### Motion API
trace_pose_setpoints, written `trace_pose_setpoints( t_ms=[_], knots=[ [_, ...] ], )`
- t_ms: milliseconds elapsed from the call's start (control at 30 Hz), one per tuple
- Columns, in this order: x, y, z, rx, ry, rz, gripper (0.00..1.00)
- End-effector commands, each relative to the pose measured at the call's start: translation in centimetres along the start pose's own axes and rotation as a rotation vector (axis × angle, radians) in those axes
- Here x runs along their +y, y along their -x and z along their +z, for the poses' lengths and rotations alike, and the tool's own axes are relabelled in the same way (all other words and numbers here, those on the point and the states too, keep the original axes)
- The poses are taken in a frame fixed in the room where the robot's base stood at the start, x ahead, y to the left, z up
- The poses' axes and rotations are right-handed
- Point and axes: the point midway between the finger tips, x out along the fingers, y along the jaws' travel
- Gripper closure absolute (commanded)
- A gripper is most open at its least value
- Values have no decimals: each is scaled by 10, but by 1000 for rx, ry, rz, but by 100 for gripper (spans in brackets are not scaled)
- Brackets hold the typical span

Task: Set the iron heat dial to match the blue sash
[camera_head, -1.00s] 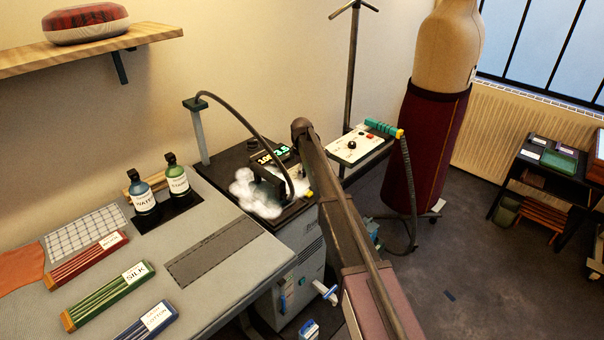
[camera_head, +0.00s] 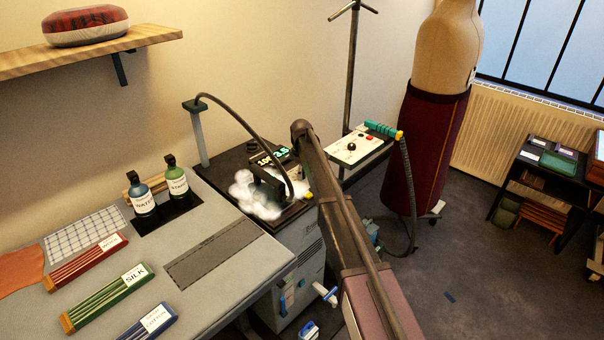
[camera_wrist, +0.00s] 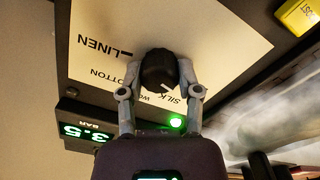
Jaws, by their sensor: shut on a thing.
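The black heat dial (camera_wrist: 158,66) stands on a pale plate (camera_wrist: 205,45) marked LINEN, COTTON, WOOL and SILK in the wrist view. My gripper (camera_wrist: 159,72) is shut on the dial, one finger on each side. A small pale mark shows on the dial's lower part; which word it points at I cannot tell for sure. In the head view my arm hides the dial and gripper. The blue sash (camera_head: 138,329), a folded blue bundle with a COTTON card, lies at the table's front. A green SILK bundle (camera_head: 100,301) and a red WOOL bundle (camera_head: 88,265) lie behind it.
The iron (camera_head: 268,188) stands in white steam (camera_head: 250,200) on the dark station, under a curved hose. A green lamp (camera_wrist: 176,122) is lit beside the dial. A display (camera_wrist: 85,130) reads 3.5 BAR. A yellow button (camera_wrist: 297,15) sits at upper right.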

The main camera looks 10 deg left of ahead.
Motion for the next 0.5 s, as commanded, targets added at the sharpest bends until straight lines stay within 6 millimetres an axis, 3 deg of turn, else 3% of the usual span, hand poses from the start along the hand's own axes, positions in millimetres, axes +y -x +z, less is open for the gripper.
trace_pose_setpoints(
  t_ms=[500],
  knots=[
    [-3, 0, 0, -8, -388, -7, 100]
  ],
)
